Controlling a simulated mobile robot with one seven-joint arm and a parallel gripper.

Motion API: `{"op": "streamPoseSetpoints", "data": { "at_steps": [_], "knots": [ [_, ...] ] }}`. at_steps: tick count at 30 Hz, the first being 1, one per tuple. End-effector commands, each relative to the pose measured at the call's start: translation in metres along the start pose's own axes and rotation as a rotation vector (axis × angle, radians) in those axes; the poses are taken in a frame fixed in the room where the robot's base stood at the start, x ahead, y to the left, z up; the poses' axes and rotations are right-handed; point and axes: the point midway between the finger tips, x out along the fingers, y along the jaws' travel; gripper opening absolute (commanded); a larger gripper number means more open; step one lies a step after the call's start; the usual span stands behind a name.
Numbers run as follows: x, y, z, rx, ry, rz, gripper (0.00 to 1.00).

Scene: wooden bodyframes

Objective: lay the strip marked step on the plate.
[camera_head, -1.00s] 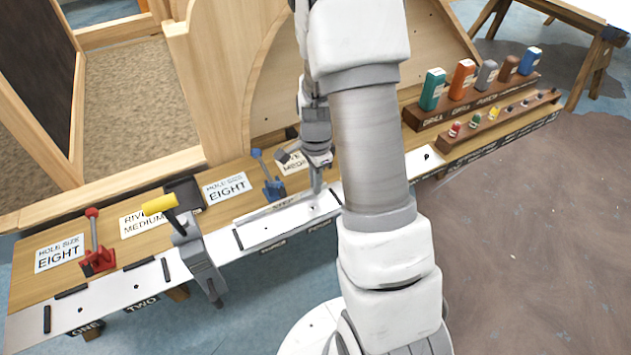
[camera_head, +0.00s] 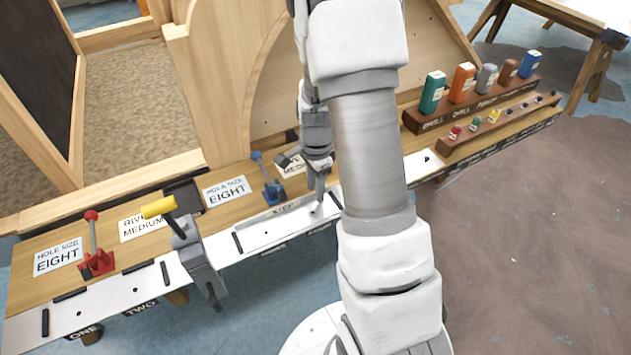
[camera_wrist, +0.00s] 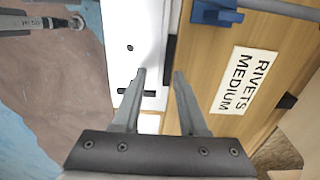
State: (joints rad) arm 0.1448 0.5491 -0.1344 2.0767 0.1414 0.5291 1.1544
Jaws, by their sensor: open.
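The strip marked step (camera_head: 284,209) shows in the head view as a thin pale strip along the back edge of the white plate (camera_head: 265,236). It looks flat on the plate, its label facing up; its right end is partly behind my gripper. My gripper (camera_head: 318,207) is low over the right part of this plate section. In the wrist view my gripper (camera_wrist: 159,74) is open, with nothing clearly between the fingers, above the plate's (camera_wrist: 125,30) edge. I cannot make out the strip there.
A blue toggle clamp (camera_head: 272,185) stands behind the plate, with a yellow-handled clamp (camera_head: 185,235) and red clamp (camera_head: 96,258) to the left. Bottles (camera_head: 463,80) stand on a rack at right. A rivets medium label (camera_wrist: 243,80) lies on the wood.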

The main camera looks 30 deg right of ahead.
Motion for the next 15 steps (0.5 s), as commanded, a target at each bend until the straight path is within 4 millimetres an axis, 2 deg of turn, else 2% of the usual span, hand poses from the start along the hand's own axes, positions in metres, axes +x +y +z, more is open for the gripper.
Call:
{"op": "streamPoseSetpoints", "data": {
  "at_steps": [5, 15],
  "knots": [
    [-0.017, -0.001, 0.000, 0.000, 0.001, -0.002, 0.42],
    [-0.098, -0.001, 0.000, -0.001, 0.001, -0.005, 0.42]
  ]
}}
